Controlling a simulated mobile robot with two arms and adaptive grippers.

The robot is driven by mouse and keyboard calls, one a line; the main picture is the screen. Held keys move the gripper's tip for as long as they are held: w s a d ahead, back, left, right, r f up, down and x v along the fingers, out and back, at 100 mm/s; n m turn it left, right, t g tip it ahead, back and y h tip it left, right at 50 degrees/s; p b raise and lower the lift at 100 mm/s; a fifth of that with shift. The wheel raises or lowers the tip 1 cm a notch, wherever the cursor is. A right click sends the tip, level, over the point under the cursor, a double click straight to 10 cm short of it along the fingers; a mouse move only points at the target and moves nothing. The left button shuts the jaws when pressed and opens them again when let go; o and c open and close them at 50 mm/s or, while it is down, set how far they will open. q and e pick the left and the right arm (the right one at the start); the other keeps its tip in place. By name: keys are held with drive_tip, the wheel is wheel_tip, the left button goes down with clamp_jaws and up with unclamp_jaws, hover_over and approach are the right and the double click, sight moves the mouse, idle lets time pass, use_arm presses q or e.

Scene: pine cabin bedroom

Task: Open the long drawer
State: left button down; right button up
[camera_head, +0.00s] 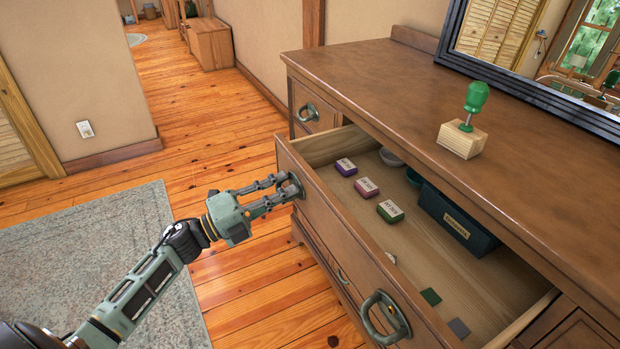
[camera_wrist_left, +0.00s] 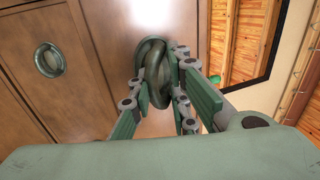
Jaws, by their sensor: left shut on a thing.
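The long drawer (camera_head: 330,222) of the brown dresser is pulled well out, and its inside shows. It has two ring-shaped handles on its front. My left gripper (camera_head: 287,188) is at the far handle (camera_head: 297,184), shut on it. In the left wrist view, the fingers (camera_wrist_left: 160,95) close around the handle ring (camera_wrist_left: 153,62). The near handle (camera_head: 385,317) is free. My right gripper is not in view.
The drawer holds small labelled boxes (camera_head: 366,187), a dark green box (camera_head: 456,222), bowls and flat squares. A green-handled stamp (camera_head: 469,115) on a wooden block stands on the dresser top (camera_head: 400,85). Wooden floor and a grey rug (camera_head: 90,245) lie open at left.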

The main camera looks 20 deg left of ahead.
use_arm(q)
drive_tip(key=v, duration=0.7)
drive_tip(key=shift+s+p, duration=0.15)
drive_tip(key=shift+p, duration=0.15)
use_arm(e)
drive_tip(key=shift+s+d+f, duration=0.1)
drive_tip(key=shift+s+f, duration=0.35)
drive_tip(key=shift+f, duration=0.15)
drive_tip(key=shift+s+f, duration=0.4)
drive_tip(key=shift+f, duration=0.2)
use_arm(q)
drive_tip(key=shift+d+r, duration=0.1)
drive_tip(key=c, duration=1.8)
unclamp_jaws()
drive_tip(key=shift+r, duration=0.1)
drive_tip(key=shift+r, duration=0.15)
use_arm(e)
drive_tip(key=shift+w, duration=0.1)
